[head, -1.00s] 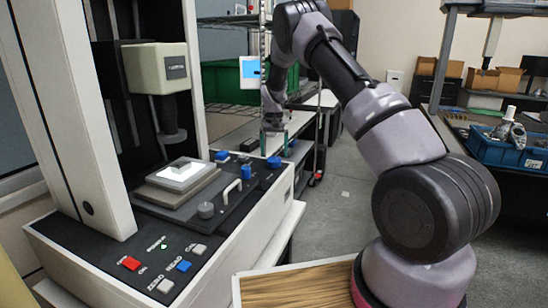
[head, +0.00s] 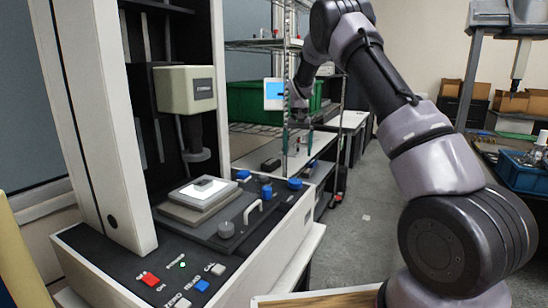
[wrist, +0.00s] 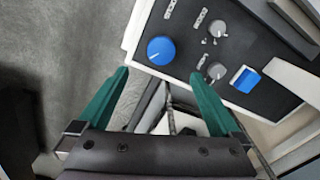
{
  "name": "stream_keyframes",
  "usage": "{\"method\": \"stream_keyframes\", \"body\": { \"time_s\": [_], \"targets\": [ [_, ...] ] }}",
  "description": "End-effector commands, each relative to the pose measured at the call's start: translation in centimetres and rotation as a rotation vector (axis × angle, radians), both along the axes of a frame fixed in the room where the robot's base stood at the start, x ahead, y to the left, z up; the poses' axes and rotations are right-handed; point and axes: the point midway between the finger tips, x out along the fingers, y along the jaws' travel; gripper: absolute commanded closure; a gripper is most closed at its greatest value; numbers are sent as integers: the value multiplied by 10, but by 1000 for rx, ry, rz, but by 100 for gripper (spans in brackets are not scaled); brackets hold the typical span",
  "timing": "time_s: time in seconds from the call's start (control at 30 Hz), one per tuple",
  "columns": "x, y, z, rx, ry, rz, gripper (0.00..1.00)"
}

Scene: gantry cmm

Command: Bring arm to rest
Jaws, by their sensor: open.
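My arm rises at the right of the head view and bends over, with its end hanging beyond the measuring machine (head: 300,232). My gripper (head: 297,150) points down behind the machine's back right corner. In the wrist view my gripper (wrist: 160,95) shows two green fingers spread wide, with nothing between them. The machine's dark panel with a large blue knob (wrist: 160,50) lies just past the fingertips in that view. I see no contact between the fingers and the machine.
A wire shelf with a green bin (head: 255,95) stands behind. A blue crate (head: 522,172) is at right.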

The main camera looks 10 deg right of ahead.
Motion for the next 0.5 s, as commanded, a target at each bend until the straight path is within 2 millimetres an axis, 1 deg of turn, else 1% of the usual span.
{"method": "stream_keyframes", "body": {
  "time_s": [0.03, 0.07, 0.13, 0.2, 0.27, 0.3, 0.37, 0.4, 0.47, 0.5],
  "targets": [
    [-6, -4, 20, 14, -19, -10, 0],
    [-11, -6, 30, 22, -29, -16, 0],
    [-24, -12, 58, 45, -56, -28, 0],
    [-41, -17, 85, 68, -82, -41, 0],
    [-57, -22, 107, 86, -106, -51, 0],
    [-68, -25, 121, 97, -122, -57, 0],
    [-85, -28, 141, 115, -147, -67, 0],
    [-97, -31, 153, 126, -164, -72, 0],
    [-116, -34, 170, 141, -188, -79, 0],
    [-129, -36, 181, 150, -204, -82, 0]
  ]
}}
